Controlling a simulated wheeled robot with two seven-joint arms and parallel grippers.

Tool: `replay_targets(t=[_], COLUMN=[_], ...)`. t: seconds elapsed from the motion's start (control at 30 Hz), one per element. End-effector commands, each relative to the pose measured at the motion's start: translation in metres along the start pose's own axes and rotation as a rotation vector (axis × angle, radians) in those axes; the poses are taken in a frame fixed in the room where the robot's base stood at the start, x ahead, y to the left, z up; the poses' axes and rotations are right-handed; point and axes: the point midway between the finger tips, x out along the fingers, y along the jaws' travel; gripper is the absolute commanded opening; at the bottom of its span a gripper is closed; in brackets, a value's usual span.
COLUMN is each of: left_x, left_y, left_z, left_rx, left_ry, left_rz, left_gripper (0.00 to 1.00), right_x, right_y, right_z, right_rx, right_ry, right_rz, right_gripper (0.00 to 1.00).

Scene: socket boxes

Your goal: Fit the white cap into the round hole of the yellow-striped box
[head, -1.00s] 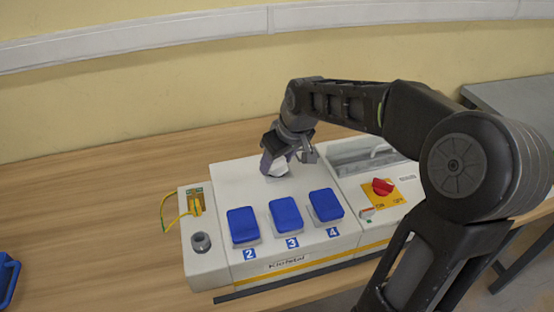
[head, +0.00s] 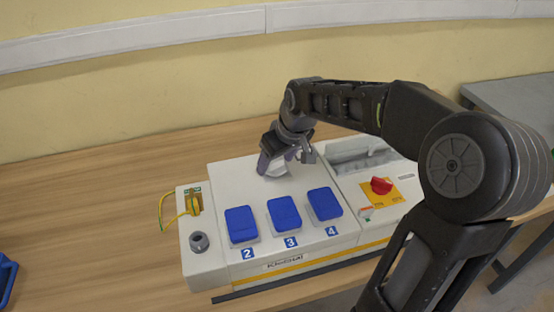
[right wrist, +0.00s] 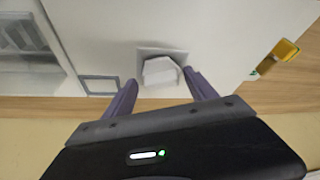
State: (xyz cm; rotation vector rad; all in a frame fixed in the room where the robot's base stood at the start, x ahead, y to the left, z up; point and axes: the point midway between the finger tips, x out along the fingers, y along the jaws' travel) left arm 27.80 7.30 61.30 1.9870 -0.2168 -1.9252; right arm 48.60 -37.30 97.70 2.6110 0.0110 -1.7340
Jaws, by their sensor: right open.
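The yellow-striped box (head: 240,256) is a long white unit on the wooden table, with a yellow band along its front. The white cap (right wrist: 161,71) is a small pale block on the box top, at a light grey square patch. It also shows in the head view (head: 277,168), partly covered by my right gripper. My right gripper (right wrist: 160,82) is open, its two purple-grey fingers on either side of the cap. I cannot tell whether they touch it. The round hole cannot be made out under the cap. My left gripper is not in view.
Three blue covers (head: 283,213) stand along the front of the box top. A red knob (head: 381,186) is at the right and a grey round socket (head: 199,242) at the left. A yellow-green wire (head: 178,218) loops at the left end.

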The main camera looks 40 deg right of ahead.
Motion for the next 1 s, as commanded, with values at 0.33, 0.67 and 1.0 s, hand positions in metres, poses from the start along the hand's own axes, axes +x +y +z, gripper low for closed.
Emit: replay_targets(t=[0.33, 0.67, 1.0], left_x=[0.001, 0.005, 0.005], left_y=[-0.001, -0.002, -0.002], left_z=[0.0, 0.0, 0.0], left_rx=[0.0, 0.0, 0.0], left_ry=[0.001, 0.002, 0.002], left_rz=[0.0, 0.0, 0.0], left_gripper=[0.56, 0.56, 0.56], right_x=[-0.002, -0.055, -0.079], right_y=[-0.006, -0.001, 0.001], right_z=[0.004, 0.001, 0.001], right_rx=[-0.005, 0.0, 0.001], right_ry=[-0.012, 0.001, 0.0], right_rz=[-0.011, -0.003, -0.002], right_gripper=[0.79, 0.79, 0.79])
